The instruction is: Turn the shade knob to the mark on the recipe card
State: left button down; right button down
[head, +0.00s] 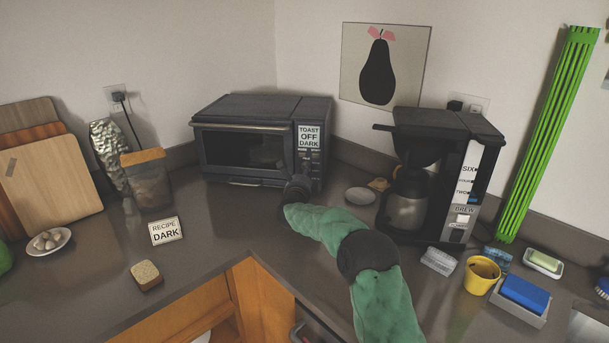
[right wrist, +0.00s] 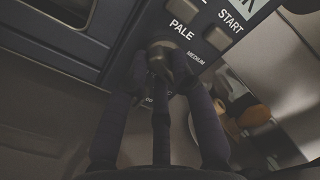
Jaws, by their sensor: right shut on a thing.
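The recipe card (head: 167,231) stands on the counter and reads "RECIPE DARK". The dark toaster oven (head: 240,150) stands in the corner, with its label panel on the right of its front. My right gripper (head: 299,184) is at the lower part of that panel and hides the knob in the head view. In the right wrist view the shade knob (right wrist: 161,50) sits between the fingers of my right gripper (right wrist: 163,68), which are shut on it. "PALE" and "MEDIUM" show near the knob; a lower label is mostly covered. I cannot tell the pointer's direction. My left gripper is not in view.
A coffee maker (head: 432,175) stands to the right of the oven, with a grey stone-like object (head: 360,196) between them. A jar (head: 148,180) stands left of the oven. A sponge (head: 146,275) lies near the front edge. The counter before the oven is mostly clear.

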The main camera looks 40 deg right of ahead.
jog(key=shift+d+r+m, duration=0.1)
jog(key=shift+r+m, duration=0.25)
jog(key=shift+m, duration=0.25)
jog(key=c, duration=1)
grip_release()
jog(key=shift+c, duration=0.2)
jog(key=shift+w+f, duration=0.15)
jog(key=shift+f, duration=0.05)
jog(key=v, duration=1.2)
